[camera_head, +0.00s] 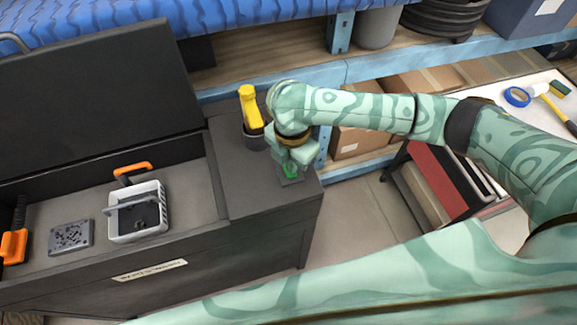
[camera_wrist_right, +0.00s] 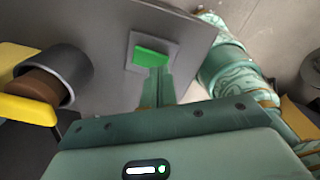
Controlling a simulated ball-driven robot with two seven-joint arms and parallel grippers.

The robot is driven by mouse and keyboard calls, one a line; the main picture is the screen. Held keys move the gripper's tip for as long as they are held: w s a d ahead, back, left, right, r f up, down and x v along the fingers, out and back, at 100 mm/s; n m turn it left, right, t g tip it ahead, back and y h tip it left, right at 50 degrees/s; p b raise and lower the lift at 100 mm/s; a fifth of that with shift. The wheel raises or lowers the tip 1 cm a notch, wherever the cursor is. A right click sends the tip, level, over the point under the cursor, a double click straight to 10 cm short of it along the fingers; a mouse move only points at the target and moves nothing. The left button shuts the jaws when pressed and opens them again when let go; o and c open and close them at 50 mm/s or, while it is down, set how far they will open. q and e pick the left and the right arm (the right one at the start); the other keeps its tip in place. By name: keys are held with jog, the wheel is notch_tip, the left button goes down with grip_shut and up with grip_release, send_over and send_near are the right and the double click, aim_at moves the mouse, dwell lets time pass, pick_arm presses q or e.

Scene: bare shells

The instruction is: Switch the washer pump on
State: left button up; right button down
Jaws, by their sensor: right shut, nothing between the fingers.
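The washer (camera_head: 240,185) is a dark grey cabinet with its lid (camera_head: 95,95) raised and an open basin at left. A green rocker switch (camera_head: 290,170) sits on a small grey plate at the right end of its top. The wrist view shows the switch (camera_wrist_right: 150,57) clearly, but I cannot tell which way it is tilted. My right gripper (camera_head: 292,165) is over the switch, fingers shut and empty. In the wrist view the fingertips (camera_wrist_right: 158,72) are at the switch's near edge; I cannot tell if they touch. My left gripper is out of view.
A cup holder (camera_head: 254,140) with a yellow-handled tool (camera_head: 250,105) stands close beside the switch. The basin holds a white basket (camera_head: 150,228) and a grey plate (camera_head: 71,236). A red cart (camera_head: 445,180) and shelves (camera_head: 270,78) stand right and behind.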

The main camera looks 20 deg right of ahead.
jog(key=shift+f+b, duration=0.35)
jog(key=shift+f, duration=0.7)
dwell(0.8)
notch_tip(320, 180, up, 7)
jog(key=p, duration=0.9)
jog(key=shift+r+p, duration=0.15)
jog(key=shift+p, duration=0.15)
